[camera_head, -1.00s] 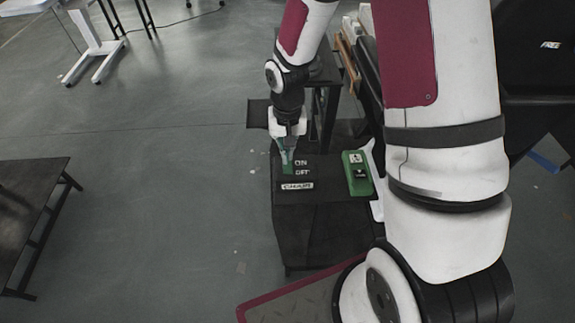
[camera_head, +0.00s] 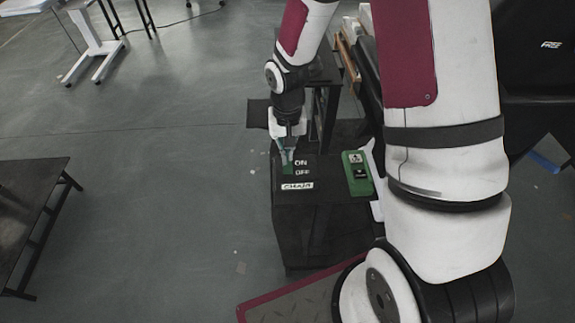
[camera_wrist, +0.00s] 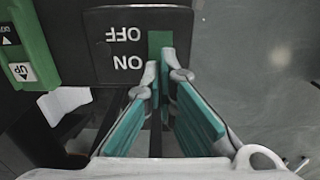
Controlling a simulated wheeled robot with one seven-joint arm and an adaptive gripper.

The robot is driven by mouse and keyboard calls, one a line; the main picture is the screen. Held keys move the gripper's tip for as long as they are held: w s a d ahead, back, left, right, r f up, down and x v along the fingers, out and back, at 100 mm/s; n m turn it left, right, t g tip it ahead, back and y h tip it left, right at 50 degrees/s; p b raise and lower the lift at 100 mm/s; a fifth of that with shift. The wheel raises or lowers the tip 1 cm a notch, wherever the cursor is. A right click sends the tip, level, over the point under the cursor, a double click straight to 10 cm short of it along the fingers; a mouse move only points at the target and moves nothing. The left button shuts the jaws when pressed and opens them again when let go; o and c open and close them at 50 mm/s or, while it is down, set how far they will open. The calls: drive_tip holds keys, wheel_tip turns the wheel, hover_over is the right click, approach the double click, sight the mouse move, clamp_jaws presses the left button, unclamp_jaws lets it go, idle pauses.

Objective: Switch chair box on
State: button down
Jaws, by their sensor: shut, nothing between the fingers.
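The chair box (camera_head: 320,190) is a dark box with white ON and OFF lettering and a label that appears to read CHAIR in the head view. A green switch (camera_head: 288,168) sits left of the lettering. My gripper (camera_head: 287,156) points down with its fingertips at the ON end of the switch. In the wrist view, my gripper (camera_wrist: 166,62) has its teal fingers converging at the tips, shut and empty. The green switch (camera_wrist: 160,40) shows just beyond the tips, beside the upside-down lettering. The tips partly cover the switch; whether they touch it is hard to tell.
A green control panel with UP and down markings (camera_head: 357,173) lies right of the switch; it also shows in the wrist view (camera_wrist: 22,50). A dark table (camera_head: 35,195) stands at left.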

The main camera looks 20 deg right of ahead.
drive_tip(key=shift+f+b, duration=0.55)
drive_tip(key=shift+f, duration=0.55)
idle(0.5)
drive_tip(key=shift+r, duration=0.1)
drive_tip(key=shift+r+p, duration=1.85)
drive_tip(key=shift+r, duration=1.6)
drive_tip(key=shift+r, duration=0.1)
wheel_tip(320, 180, up, 9)
drive_tip(key=t, duration=0.1)
hover_over(292, 167)
drive_tip(key=s+r+n+t, duration=0.2)
drive_tip(key=s+r, duration=0.3)
drive_tip(key=r, duration=0.6)
drive_tip(key=s+r+n+t, duration=0.1)
drive_tip(key=s+r+t, duration=0.1)
drive_tip(key=s+r, duration=0.7)
drive_tip(key=s, duration=0.5)
drive_tip(key=shift+s+a+n, duration=0.3)
drive_tip(key=shift+s, duration=0.1)
